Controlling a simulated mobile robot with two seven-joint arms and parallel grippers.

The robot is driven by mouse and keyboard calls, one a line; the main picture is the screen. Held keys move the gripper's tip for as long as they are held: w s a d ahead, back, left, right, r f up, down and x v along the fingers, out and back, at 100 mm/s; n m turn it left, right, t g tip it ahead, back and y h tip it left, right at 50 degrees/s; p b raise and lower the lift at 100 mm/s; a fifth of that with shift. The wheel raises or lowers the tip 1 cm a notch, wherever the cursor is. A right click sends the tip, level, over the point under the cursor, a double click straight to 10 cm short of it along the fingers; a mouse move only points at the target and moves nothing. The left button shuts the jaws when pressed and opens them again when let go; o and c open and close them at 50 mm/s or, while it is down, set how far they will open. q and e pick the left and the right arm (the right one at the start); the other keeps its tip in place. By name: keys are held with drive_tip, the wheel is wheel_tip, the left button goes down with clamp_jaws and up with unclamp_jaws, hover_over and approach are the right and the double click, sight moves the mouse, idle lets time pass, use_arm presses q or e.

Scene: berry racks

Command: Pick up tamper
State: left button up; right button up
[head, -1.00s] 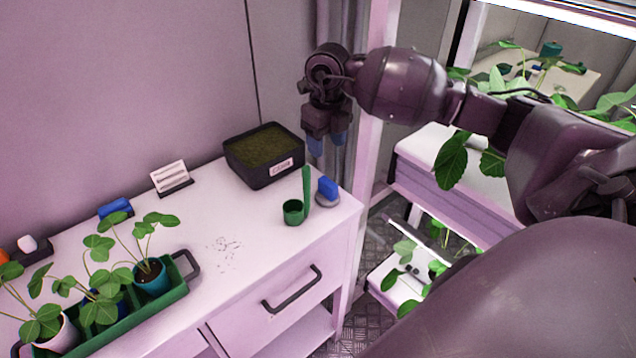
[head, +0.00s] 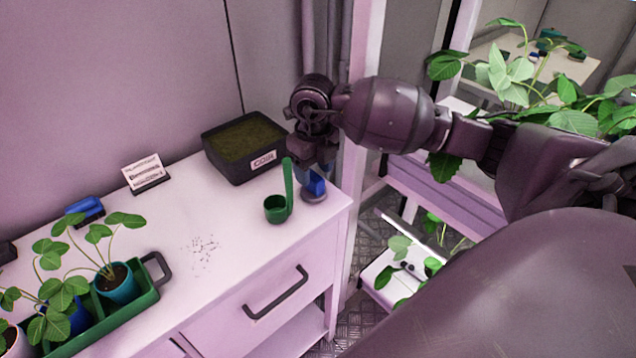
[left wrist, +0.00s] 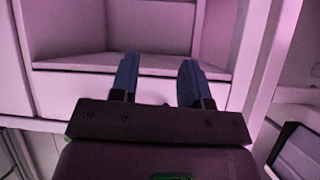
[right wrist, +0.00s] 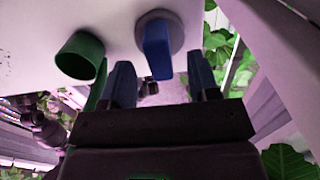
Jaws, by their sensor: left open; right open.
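The tamper (head: 314,187) has a blue handle on a round grey base and stands upright near the right end of the white counter. My right gripper (head: 316,170) is above it, pointing down, and partly hides it in the head view. In the right wrist view the blue handle (right wrist: 157,48) lies ahead of the gap between the open fingers of my right gripper (right wrist: 159,68), with nothing held. My left gripper (left wrist: 158,75) is open and empty in the left wrist view, facing the cabinet front; it is not in the head view.
A green scoop (head: 276,208) with an upright handle stands just left of the tamper. A dark soil tray (head: 239,175) is behind it. A green planter (head: 140,306) with potted plants is at left. A post (head: 358,120) stands close at right.

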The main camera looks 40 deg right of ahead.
drive_tip(key=shift+f, duration=0.95)
drive_tip(key=shift+r, duration=0.1)
drive_tip(key=shift+c, duration=1.4)
clamp_jaws()
use_arm(q)
drive_tip(key=shift+w+d+f, duration=0.25)
drive_tip(key=shift+w+d, duration=0.05)
drive_tip(key=shift+d, duration=0.15)
